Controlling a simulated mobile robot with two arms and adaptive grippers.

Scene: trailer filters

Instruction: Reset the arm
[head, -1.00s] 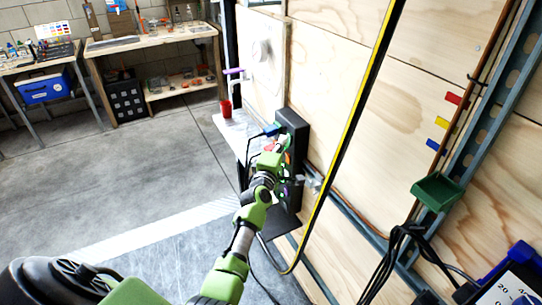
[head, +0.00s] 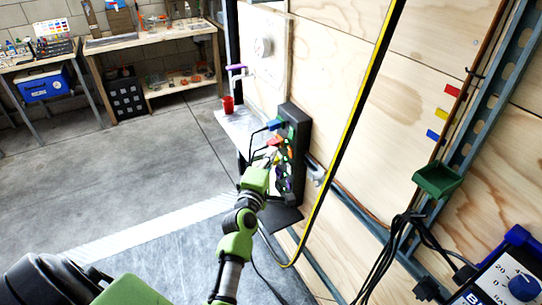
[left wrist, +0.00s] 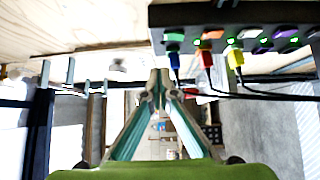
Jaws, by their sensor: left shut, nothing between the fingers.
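My left arm, green and grey, reaches in from the bottom of the head view. Its gripper (head: 270,154) is beside the upright black panel (head: 294,120) with coloured plugs and sockets, which partly lies behind it. In the left wrist view the two fingers of the left gripper (left wrist: 159,84) meet at their tips with nothing between them. The black panel (left wrist: 225,15) runs along the top right there, with blue, red and yellow plugs on cables, apart from the fingertips. My right gripper is not in view.
A small shelf (head: 229,119) with a red cup (head: 228,104) stands behind the panel. A yellow-black strip (head: 352,126) runs down the plywood wall, which carries a green bin (head: 437,180). A workbench (head: 140,44) is at the back left. The concrete floor at left is clear.

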